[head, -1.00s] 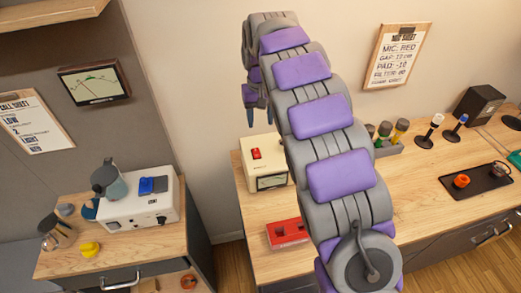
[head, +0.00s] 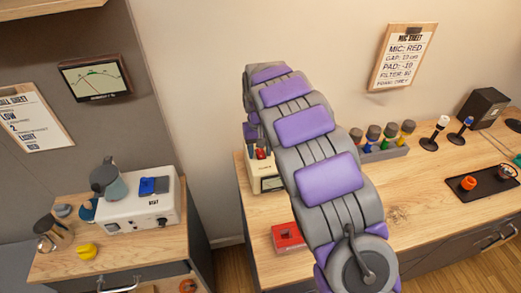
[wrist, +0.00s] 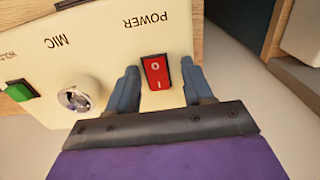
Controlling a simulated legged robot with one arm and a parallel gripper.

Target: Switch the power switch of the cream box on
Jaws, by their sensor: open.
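The cream box (head: 267,185) stands on the wooden bench, partly behind my arm in the head view. Its top panel (wrist: 105,50) fills much of the wrist view, where the lettering appears upside down. The red power switch (wrist: 156,73) is a rocker marked O and I beside the word POWER; I cannot tell which side is pressed. My gripper (wrist: 160,66) is open, with one finger on each side of the switch, close above the panel. Whether the fingers touch it is unclear. In the head view my gripper (head: 258,148) is at the box's top, partly hidden.
A silver MIC knob or socket (wrist: 75,98) and a green button (wrist: 19,90) are on the same panel. A red box (head: 287,238) lies in front of the cream box. A white unit (head: 140,211) stands on the left cabinet. Colored-top items (head: 390,133) stand right of my arm.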

